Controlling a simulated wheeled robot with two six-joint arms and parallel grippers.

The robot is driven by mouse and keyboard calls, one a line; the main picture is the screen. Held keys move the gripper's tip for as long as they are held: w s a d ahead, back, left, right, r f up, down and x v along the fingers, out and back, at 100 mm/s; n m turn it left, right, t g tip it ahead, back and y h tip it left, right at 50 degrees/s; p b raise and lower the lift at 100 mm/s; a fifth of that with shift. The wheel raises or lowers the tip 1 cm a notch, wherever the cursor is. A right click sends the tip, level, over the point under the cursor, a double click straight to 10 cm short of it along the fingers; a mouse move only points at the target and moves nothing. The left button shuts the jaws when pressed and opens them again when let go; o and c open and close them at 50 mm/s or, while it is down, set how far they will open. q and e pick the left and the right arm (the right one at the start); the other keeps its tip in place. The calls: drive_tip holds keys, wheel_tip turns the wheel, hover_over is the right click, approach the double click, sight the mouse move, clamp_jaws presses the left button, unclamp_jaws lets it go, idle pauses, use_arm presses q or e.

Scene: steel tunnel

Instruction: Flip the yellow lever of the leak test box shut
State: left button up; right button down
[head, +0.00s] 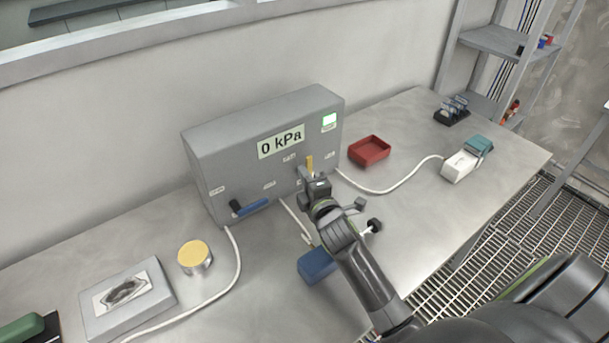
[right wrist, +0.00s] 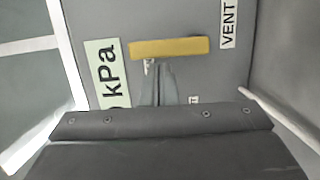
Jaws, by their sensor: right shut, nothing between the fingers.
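The leak test box (head: 236,165) is a grey case on the bench with a "0 kPa" display (head: 281,140) and a lit green lamp (head: 329,120). Its yellow lever (head: 310,163) stands upright on the front in the head view. In the right wrist view the yellow lever (right wrist: 170,48) lies across the picture, which is turned, near a "VENT" label. My right gripper (head: 304,176) is shut and empty, its fingertips (right wrist: 158,68) right beside the lever; I cannot tell whether they touch it. The arm hides part of the box's lower right front. My left gripper is out of view.
A blue lever (head: 252,208) sits lower left on the box. A red tray (head: 369,150), a blue block (head: 317,265), a yellow-topped cylinder (head: 194,257) and a grey plate (head: 127,299) are on the bench (head: 420,215). White hoses run from the box across the bench.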

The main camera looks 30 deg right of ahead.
use_arm(q)
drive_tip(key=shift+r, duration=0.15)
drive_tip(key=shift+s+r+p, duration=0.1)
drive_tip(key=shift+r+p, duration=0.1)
drive_tip(key=shift+p, duration=0.15)
use_arm(e)
drive_tip(key=shift+d+r+m, duration=0.1)
drive_tip(key=shift+d+m, duration=0.05)
drive_tip(key=shift+m, duration=0.25)
